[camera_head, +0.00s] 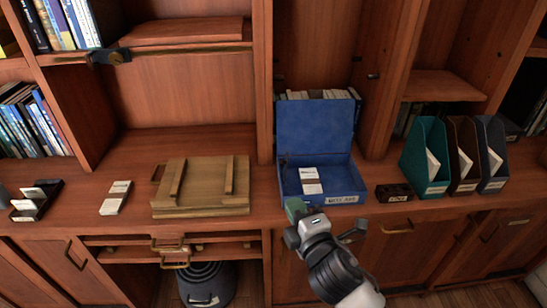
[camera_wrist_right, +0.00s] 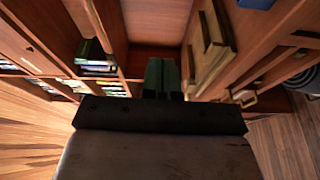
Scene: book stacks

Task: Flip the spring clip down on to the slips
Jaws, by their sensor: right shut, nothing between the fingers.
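An open blue box (camera_head: 345,182) stands on the wooden counter with its lid (camera_head: 318,124) raised at the back. White slips (camera_head: 311,181) lie in its left part. A small dark piece (camera_head: 284,163) shows at the box's back left corner; I cannot tell whether it is the spring clip. My right gripper (camera_head: 296,208) is at the box's front left corner, in front of the slips. Its green fingers are together and empty, and also show in the right wrist view (camera_wrist_right: 162,75). I cannot tell whether they touch the box. My left gripper is not in view.
A wooden board with battens (camera_head: 203,182) lies left of the box. White cards (camera_head: 115,197) and a black card tray (camera_head: 36,199) are farther left. A small dark box (camera_head: 394,193) and several file holders (camera_head: 425,155) stand to the right. Cabinet uprights flank the blue box.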

